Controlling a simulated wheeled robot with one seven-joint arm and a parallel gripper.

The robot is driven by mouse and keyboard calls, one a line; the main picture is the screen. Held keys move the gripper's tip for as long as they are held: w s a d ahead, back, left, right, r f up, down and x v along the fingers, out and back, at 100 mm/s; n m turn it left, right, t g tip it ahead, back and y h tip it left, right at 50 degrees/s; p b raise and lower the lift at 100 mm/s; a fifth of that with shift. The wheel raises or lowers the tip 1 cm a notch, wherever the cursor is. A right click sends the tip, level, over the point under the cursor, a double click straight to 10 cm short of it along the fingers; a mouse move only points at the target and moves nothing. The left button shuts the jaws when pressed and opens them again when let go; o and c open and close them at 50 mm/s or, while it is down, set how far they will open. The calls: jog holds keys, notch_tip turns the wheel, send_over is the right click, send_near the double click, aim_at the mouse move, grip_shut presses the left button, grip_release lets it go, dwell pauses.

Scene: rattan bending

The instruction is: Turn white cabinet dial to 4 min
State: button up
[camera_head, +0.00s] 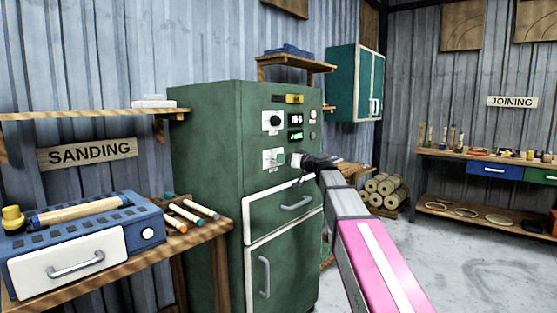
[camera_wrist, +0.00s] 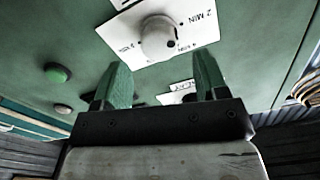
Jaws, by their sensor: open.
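The dial is a pale round knob on a white plate (camera_head: 266,164) on the front of the green cabinet. In the wrist view the knob (camera_wrist: 158,38) sits on its plate (camera_wrist: 130,30), with "2 MIN" readable at the right and a smaller label, apparently "4 MIN", below it. The knob's exact setting is unclear. My gripper (camera_head: 288,159) is at the cabinet front, just right of the plate. In the wrist view my gripper (camera_wrist: 160,60) is open, its two green fingers apart just below the knob, with nothing held between them.
A black knob (camera_head: 274,120) is above the dial, with displays (camera_head: 295,119) to its right. A drawer handle (camera_head: 295,203) juts out below. A sanding bench (camera_head: 190,238) stands left of the cabinet. Rattan rolls (camera_head: 388,190) lie to the right; the floor beyond is open.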

jog(key=shift+x, duration=2.15)
jog(key=c, duration=0.9)
